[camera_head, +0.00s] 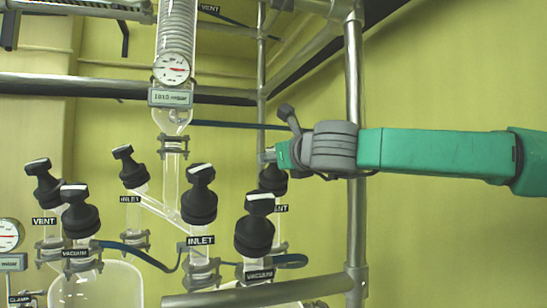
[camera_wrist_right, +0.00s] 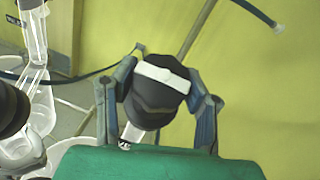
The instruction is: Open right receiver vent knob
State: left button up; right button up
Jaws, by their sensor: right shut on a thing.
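The right receiver vent knob (camera_head: 272,180) is black and partly hidden behind my right gripper (camera_head: 268,157) in the head view. Its label (camera_head: 281,208) is partly covered and shows only the end of the word VENT. In the right wrist view the black knob (camera_wrist_right: 155,103) with a white bar on top sits between the two fingers of my right gripper (camera_wrist_right: 163,78). The fingers are closed on it from both sides. The angle of the bar is clear only in the wrist view. My left gripper is out of view.
Black INLET (camera_head: 200,195) and VACUUM (camera_head: 254,232) knobs stand close in front and to the left. A vertical metal post (camera_head: 354,100) passes by my right arm. A horizontal rail (camera_head: 262,293) runs low in front. A blue hose (camera_head: 285,262) loops below.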

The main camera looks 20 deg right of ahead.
jog(key=shift+s+r, duration=0.1)
jog(key=shift+r, duration=0.2)
jog(key=o, duration=1.2)
jog(key=shift+s, duration=0.1)
jog(key=shift+s+r, duration=0.1)
jog(key=shift+s, duration=0.25)
jog(key=shift+w+d+f, duration=0.1)
jog(key=shift+w+f, duration=0.1)
jog(key=shift+s+f, duration=0.1)
jog(key=s+d, duration=0.2)
jog(key=s, duration=1)
jog(key=shift+r, duration=0.2)
jog(key=shift+w, duration=0.1)
